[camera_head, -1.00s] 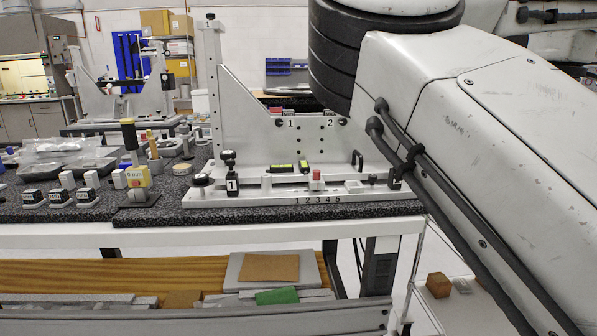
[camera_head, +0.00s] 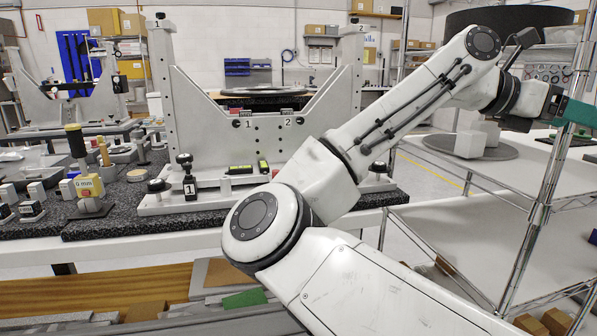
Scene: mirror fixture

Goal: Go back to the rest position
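My white arm rises from the bottom and stretches to the upper right, in front of the fixture's right part. Its dark wrist end, with my gripper (camera_head: 575,111), is at the right edge, near the wire shelf rack. A teal part shows there, cut off by the picture edge; I cannot tell whether it is a finger or a held thing. The fingertips are not clear. The grey mirror fixture (camera_head: 185,120), with uprights marked 1 and 2, stands on the bench. A black clamp knob marked 1 (camera_head: 188,178) is at its front left.
The wire rack (camera_head: 545,190) stands close on the right. A round grey surface with pale blocks (camera_head: 470,144) lies behind the arm. A yellow "0 mm" gauge (camera_head: 88,187) and several small blocks are on the dark bench top (camera_head: 110,226) at left.

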